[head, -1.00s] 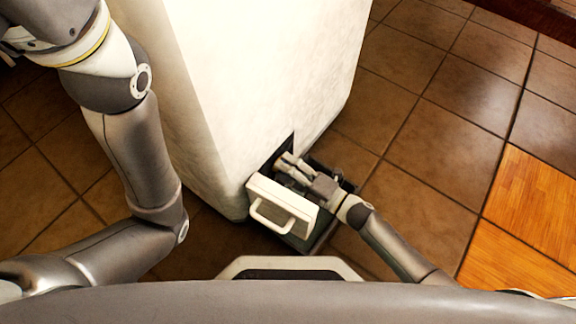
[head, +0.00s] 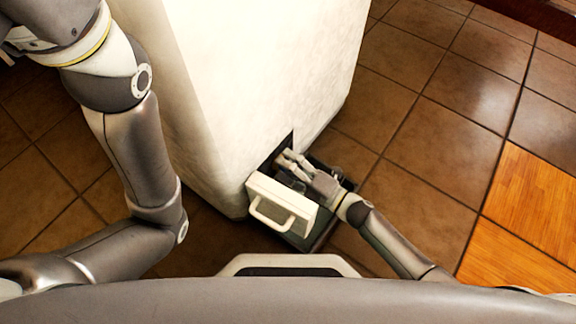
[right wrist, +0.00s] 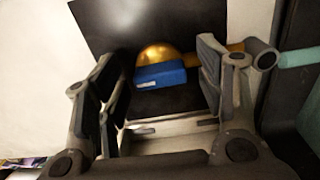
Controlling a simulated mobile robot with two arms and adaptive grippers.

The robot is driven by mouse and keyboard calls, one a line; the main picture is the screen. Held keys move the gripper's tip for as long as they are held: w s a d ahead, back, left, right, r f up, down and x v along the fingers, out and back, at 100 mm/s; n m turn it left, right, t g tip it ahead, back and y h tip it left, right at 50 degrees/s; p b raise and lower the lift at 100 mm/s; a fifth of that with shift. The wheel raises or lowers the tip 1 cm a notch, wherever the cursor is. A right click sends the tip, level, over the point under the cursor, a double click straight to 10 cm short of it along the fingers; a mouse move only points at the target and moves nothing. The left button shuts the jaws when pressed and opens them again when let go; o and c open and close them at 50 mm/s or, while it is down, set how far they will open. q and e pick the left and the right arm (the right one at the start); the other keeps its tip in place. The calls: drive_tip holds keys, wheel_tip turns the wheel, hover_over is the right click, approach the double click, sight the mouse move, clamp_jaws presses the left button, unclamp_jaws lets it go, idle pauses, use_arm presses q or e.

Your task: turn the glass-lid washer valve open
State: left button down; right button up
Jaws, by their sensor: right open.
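The valve shows in the right wrist view as a blue handle (right wrist: 160,76) in front of a rounded gold body (right wrist: 158,55), against a dark panel. My right gripper (right wrist: 157,68) is open, with one finger to the left of the blue handle and one to the right. Gaps show on both sides, so neither finger looks to be touching it. In the head view my right gripper (head: 289,162) reaches into a dark opening low in the large white block (head: 255,70). The valve is hidden there. My left arm shows at the left, but its gripper is out of view.
A white panel with a handle (head: 282,203) stands out in front of the opening, close beside my right gripper. A dark tray-like part (head: 325,228) lies under it. Brown tiled floor (head: 430,140) is clear to the right.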

drive_tip(key=v, duration=1.2)
idle(0.3)
